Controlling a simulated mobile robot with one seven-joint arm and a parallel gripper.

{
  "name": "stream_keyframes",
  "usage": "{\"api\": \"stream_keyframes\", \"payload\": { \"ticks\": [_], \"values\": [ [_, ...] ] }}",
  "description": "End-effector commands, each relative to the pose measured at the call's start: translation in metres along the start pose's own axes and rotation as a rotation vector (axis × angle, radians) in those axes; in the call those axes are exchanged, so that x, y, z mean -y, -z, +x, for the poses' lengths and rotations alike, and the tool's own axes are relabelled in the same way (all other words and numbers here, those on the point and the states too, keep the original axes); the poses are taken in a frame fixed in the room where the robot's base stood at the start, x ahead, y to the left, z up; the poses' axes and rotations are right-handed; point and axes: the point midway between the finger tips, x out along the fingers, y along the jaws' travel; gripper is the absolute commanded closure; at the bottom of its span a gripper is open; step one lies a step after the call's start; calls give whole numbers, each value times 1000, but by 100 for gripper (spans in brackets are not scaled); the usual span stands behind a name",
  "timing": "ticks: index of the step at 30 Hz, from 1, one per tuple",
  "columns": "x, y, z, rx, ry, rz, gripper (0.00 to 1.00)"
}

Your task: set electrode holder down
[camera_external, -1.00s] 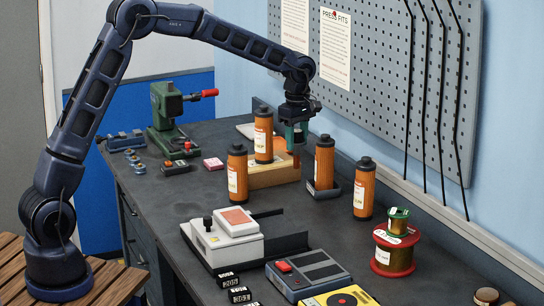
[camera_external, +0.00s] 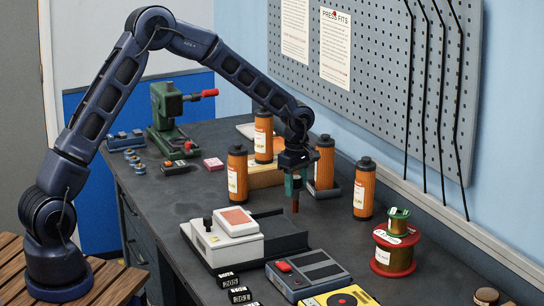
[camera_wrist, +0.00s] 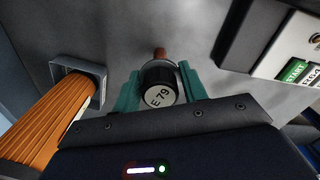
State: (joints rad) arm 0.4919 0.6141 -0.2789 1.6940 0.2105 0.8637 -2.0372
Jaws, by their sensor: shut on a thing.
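My gripper (camera_external: 295,188) has teal fingers and is shut on the electrode holder. It is over the dark bench, between the orange canisters and the white device.
Orange canisters stand close by, at the left (camera_external: 238,175) and right (camera_external: 364,190); another (camera_external: 325,165) stands in a grey square base (camera_wrist: 88,72). A wooden block (camera_external: 265,179) is behind the gripper. A white device (camera_external: 222,243) and a dark tray (camera_external: 285,240) are in front.

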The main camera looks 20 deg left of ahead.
Motion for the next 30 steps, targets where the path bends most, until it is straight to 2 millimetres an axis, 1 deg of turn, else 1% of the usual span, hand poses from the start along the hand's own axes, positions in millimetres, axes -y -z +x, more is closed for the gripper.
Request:
{"api": "stream_keyframes", "payload": {
  "ticks": [2,12,13,16,26,30],
  "values": [
    [0,0,4,1,0,0,88],
    [0,-1,6,1,-1,0,88],
    [0,-1,7,0,-1,0,56],
    [0,0,7,1,-1,0,36],
    [0,0,5,1,-1,-1,36],
    [0,0,-7,0,-3,0,36]
  ]
}}
